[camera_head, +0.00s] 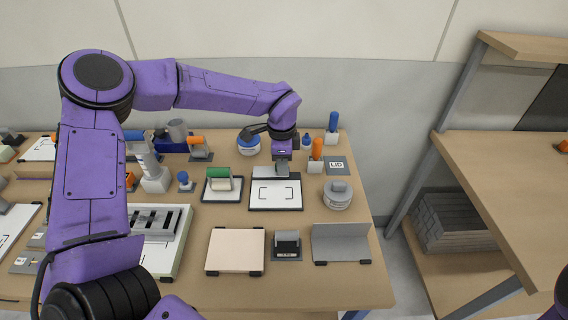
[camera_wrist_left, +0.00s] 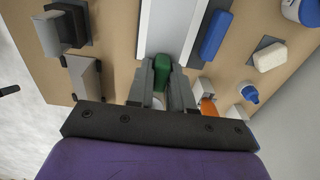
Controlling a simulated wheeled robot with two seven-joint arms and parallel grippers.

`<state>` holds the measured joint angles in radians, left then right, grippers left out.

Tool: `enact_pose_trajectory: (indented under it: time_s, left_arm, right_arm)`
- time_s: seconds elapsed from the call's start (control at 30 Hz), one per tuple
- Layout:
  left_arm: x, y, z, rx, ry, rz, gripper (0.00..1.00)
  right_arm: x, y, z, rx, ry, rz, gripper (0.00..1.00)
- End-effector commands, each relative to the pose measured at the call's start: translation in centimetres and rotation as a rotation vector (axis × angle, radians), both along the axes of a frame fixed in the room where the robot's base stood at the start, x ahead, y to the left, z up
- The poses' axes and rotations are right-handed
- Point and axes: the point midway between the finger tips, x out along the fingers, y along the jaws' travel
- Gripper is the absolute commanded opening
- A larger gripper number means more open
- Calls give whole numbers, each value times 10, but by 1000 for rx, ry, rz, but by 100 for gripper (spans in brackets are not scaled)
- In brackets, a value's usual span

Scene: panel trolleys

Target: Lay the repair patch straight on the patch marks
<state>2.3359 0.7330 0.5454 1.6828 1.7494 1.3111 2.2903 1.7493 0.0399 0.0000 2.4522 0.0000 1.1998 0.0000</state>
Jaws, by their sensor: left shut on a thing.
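The white board with black corner patch marks (camera_head: 275,195) lies on the bench, a grey strip along its back edge. It also shows in the left wrist view (camera_wrist_left: 172,25). My left gripper (camera_head: 282,170) points down over the back part of this board. In the wrist view its fingers (camera_wrist_left: 164,80) are shut on a green piece (camera_wrist_left: 162,70), which I take for the repair patch. The fingers hide most of it, and I cannot tell in the head view whether it touches the board. The marks are clear. My right gripper is not in view.
A beige panel (camera_head: 235,250), a black holder (camera_head: 287,253) and a grey bracket (camera_head: 341,250) lie in front. Orange- and blue-handled tools stand behind.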

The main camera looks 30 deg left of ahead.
Motion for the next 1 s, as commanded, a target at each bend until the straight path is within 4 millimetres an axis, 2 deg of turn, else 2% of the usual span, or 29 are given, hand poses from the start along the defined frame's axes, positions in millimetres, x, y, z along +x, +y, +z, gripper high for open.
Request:
enact_pose_trajectory:
  time_s: [0.1, 0.6, 0.73, 1.0]
  left_arm:
    - [5, -1, -19, 2, 7, -2, 0]
    - [8, -2, -78, 2, 9, -3, 0]
    - [8, -2, -84, 2, 8, -4, 0]
    - [8, -2, -82, 2, 8, -4, 0]
  right_arm:
    - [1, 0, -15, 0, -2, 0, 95]
    - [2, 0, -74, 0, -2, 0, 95]
    - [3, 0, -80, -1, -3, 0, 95]
    - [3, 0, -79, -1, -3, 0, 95]
